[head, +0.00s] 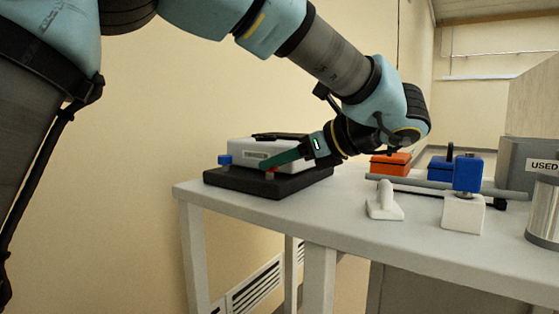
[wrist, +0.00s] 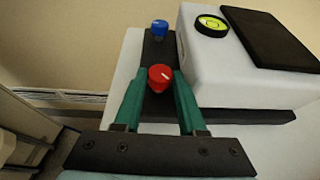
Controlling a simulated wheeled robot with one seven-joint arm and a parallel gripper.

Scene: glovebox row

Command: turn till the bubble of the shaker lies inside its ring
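The shaker (head: 267,150) is a white box on a black base (head: 250,183) at the table's left end; it also shows in the wrist view (wrist: 235,75). On its top, the round bubble level (wrist: 212,25) has a yellow-green face in a black rim; the bubble is too small to place against its ring. A red knob (wrist: 160,77) with a pale pointer line and a blue knob (wrist: 160,28) stand on the base along one side. My gripper (wrist: 161,78) has its green fingers on both sides of the red knob, with no clear gap. The blue knob is free.
A dark pad (wrist: 272,38) lies on the shaker top. To the right on the table are a white stand (head: 384,203), an orange box (head: 390,163), a blue-topped white block (head: 463,213), a grey rod (head: 425,183) and a metal can (head: 543,215).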

